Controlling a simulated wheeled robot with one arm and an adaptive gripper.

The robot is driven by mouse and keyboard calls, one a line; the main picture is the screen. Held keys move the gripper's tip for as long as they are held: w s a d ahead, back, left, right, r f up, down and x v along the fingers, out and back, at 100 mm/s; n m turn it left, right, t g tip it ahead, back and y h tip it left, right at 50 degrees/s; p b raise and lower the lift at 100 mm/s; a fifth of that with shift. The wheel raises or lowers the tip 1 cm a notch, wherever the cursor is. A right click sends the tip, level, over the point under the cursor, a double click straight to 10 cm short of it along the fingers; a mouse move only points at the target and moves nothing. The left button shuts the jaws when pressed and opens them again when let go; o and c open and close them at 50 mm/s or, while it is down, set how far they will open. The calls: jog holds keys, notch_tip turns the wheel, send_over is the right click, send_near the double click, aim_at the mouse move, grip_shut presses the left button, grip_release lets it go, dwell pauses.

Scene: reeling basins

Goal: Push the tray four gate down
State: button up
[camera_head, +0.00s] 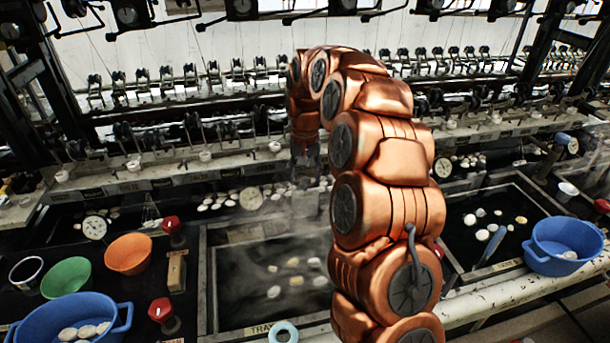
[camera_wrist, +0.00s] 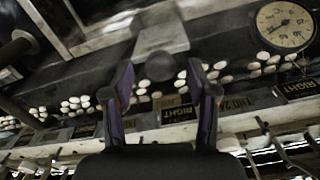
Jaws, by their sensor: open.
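My gripper (camera_wrist: 160,82) is open, its two purple-padded fingers apart with nothing held between them. A pale grey slab (camera_wrist: 160,35) and a dark round knob (camera_wrist: 167,66) show just beyond the fingertips; I cannot tell whether they belong to the gate. In the head view my gripper (camera_head: 306,172) points down at the back edge of the middle basin, partly hidden by my copper arm. This basin's frame (camera_head: 207,270) has a label reading "TRAY" (camera_head: 262,328), its number not readable. Pale cocoons (camera_head: 294,262) float in its dark, steaming water. My arm hides the basin's right side.
A blue tub (camera_head: 120,315), green bowl (camera_head: 66,277), orange bowl (camera_head: 128,253) and red-topped valves (camera_head: 161,310) stand on the left. Another basin and a blue tub (camera_head: 527,252) are on the right. A dial gauge (camera_wrist: 284,25) and loose cocoons line the ledge.

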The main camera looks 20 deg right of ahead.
jog(key=shift+f, duration=0.4)
grip_shut()
dwell(0.4)
